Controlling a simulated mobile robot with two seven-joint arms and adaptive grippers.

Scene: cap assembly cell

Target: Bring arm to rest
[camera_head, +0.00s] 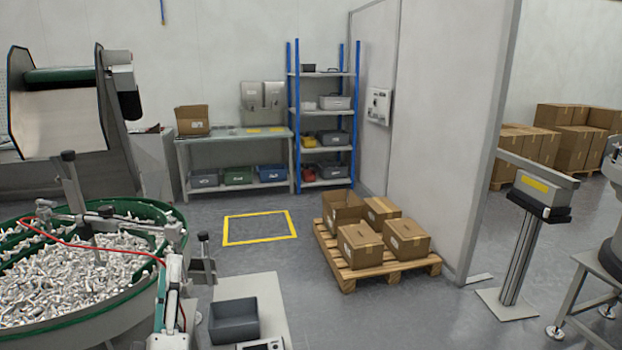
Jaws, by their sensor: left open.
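The task's arm is hard to pick out. My right gripper is not in view.
The green-rimmed bowl (75,315) of metal parts fills the lower left. The grey bin (234,321) sits on a pale surface. A pallet (347,276) with boxes stands at centre right, and a scanner-like stand (515,265) further right. Floor inside the yellow outline (260,241) is clear.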

